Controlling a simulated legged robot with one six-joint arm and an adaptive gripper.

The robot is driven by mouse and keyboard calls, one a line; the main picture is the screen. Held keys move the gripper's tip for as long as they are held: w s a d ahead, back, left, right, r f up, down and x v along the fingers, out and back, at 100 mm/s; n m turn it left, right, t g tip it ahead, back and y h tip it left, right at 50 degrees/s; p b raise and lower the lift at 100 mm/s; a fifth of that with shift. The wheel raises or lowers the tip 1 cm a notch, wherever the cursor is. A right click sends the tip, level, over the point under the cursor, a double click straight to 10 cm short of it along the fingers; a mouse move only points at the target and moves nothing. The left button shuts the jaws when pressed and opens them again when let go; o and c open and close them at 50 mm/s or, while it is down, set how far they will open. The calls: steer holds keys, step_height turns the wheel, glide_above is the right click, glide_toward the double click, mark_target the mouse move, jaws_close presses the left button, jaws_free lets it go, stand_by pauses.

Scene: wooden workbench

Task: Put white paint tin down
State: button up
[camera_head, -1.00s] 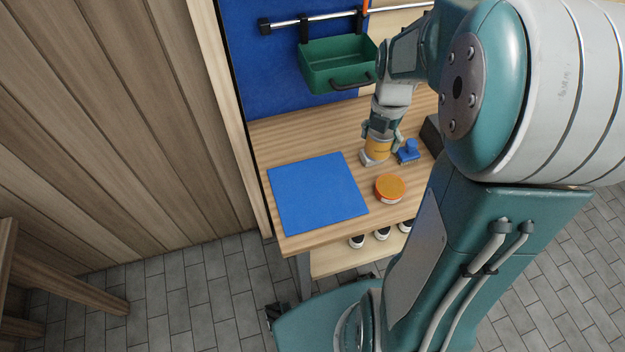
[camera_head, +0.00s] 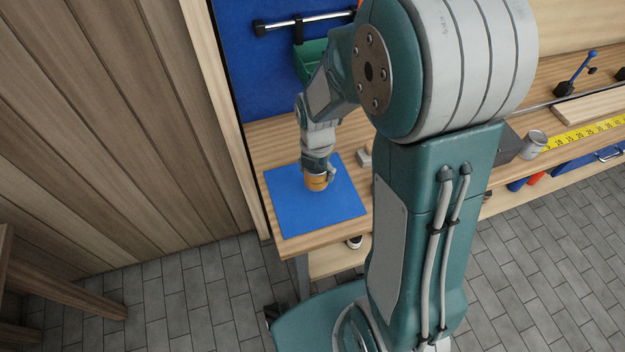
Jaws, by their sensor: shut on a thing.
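My gripper (camera_head: 317,170) is shut on an orange-yellow tin (camera_head: 316,182) with a pale band. It holds the tin upright over the middle of the blue mat (camera_head: 295,213), on the left part of the workbench. I cannot tell whether the tin's base touches the mat. The gripper hides the tin's upper part. The held tin looks orange-yellow, not white. A grey-silver tin (camera_head: 534,143) stands far to the right on the bench, apart from my gripper.
A small pale block (camera_head: 364,157) lies just right of the mat. A green bin (camera_head: 311,60) hangs on the rail behind. A yellow measuring tape (camera_head: 590,133) lies at the right. The mat is bare around the tin. My arm hides the bench's middle.

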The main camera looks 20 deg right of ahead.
mark_target(312, 181)
steer(key=f, duration=0.1)
steer(key=a+f, duration=0.1)
steer(key=f, duration=0.1)
steer(key=shift+f, duration=0.15)
steer(key=shift+w+f, duration=0.1)
steer(key=shift+f, duration=0.3)
steer(key=shift+f, duration=0.1)
steer(key=o, duration=1.1)
